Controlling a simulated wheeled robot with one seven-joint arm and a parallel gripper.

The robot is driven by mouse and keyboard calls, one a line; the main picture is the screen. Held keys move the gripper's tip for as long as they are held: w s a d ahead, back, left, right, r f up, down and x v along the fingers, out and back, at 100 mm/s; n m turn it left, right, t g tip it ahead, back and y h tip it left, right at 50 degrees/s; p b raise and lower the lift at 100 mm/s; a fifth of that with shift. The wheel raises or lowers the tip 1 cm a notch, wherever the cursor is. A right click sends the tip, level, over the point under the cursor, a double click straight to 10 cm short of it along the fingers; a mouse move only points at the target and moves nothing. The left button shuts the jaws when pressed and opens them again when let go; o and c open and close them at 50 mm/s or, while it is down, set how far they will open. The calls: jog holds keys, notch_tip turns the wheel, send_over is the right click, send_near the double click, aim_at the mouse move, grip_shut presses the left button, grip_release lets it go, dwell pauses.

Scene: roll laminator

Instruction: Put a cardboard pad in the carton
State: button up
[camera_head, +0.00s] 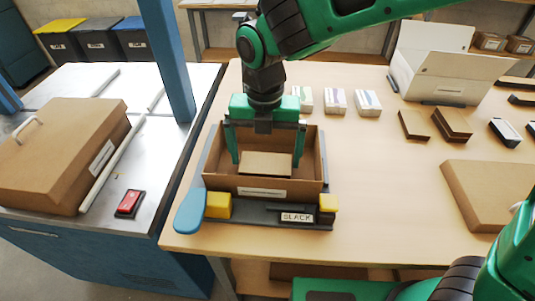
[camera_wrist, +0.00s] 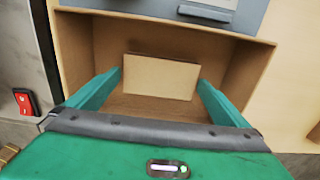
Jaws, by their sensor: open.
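An open cardboard carton (camera_head: 222,180) sits in a grey holder on the wooden table; it fills much of the wrist view (camera_wrist: 255,75). A tan cardboard pad (camera_head: 265,164) lies inside the carton, and it also shows in the wrist view (camera_wrist: 160,78). My green gripper (camera_head: 267,157) reaches down into the carton from above. I cannot tell whether the pad lies flat on the carton floor.
A blue paddle handle (camera_head: 190,210), yellow blocks (camera_head: 218,205) and a "SLACK" label (camera_head: 297,217) line the holder's front. Small stacked brown pads (camera_head: 452,124), white boxes (camera_head: 335,101) and an open white carton (camera_head: 440,75) stand to the right. A closed brown box (camera_head: 62,150) lies left. Table centre-right is clear.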

notch_tip(320, 180, up, 10)
dwell(0.4)
jog(key=shift+w+d+f, duration=0.1)
jog(key=d+f+m, duration=0.2)
jog(key=d+m, duration=2)
jog(key=d, duration=0.8)
jog(key=s+d+f+m, duration=0.1)
jog(key=s+d+m, duration=0.3)
jog(key=d+m, duration=0.1)
jog(key=s+d+f+m, duration=0.2)
jog(key=s+d+m, duration=0.3)
jog(key=m, duration=0.3)
jog(key=s+d+f+m, duration=0.2)
jog(key=s+d+m, duration=0.2)
jog(key=m, duration=0.3)
jog(key=shift+s+d, duration=0.4)
jog(key=shift+s, duration=0.3)
jog(key=shift+w, duration=0.15)
